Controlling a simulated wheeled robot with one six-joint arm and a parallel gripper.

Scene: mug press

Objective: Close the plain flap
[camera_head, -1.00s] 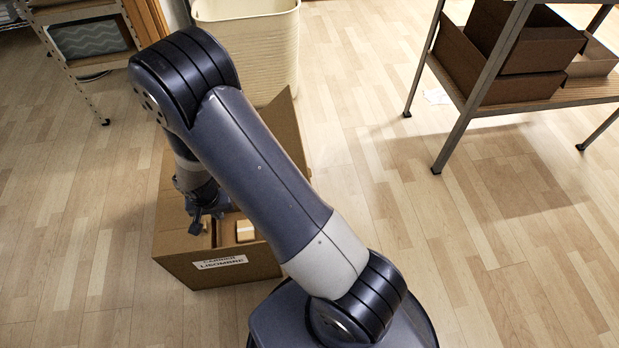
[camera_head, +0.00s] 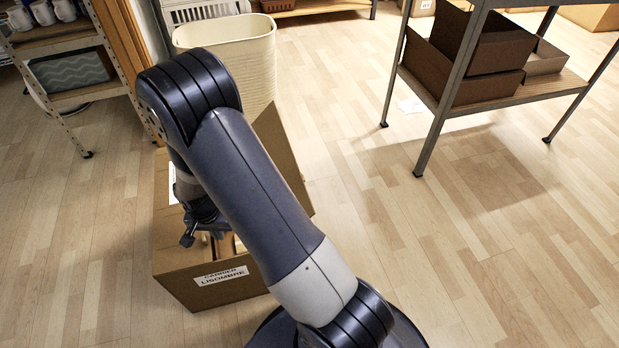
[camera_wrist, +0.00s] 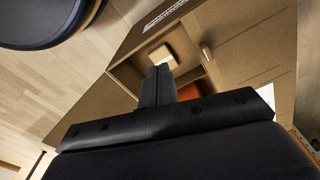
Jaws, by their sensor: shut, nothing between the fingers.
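The cardboard carton (camera_head: 205,286) stands on the floor with a printed label on its front. A plain brown flap (camera_head: 287,165) stands raised at its right side, partly hidden behind my arm. In the wrist view this flap seems to be the brown panel at left (camera_wrist: 88,98). A panel at right (camera_wrist: 245,45) lies across the other side of the carton. My gripper (camera_head: 188,238) is over the carton's opening; its closed fingers show in the wrist view (camera_wrist: 158,82) with nothing held. I cannot tell whether they touch the carton.
Inside the carton are a pale block (camera_wrist: 164,58) and something orange (camera_wrist: 188,92). A cream bin (camera_head: 235,60) stands behind the carton. A shelf with mugs (camera_head: 70,70) is at back left, a metal rack with brown boxes (camera_head: 480,90) at right.

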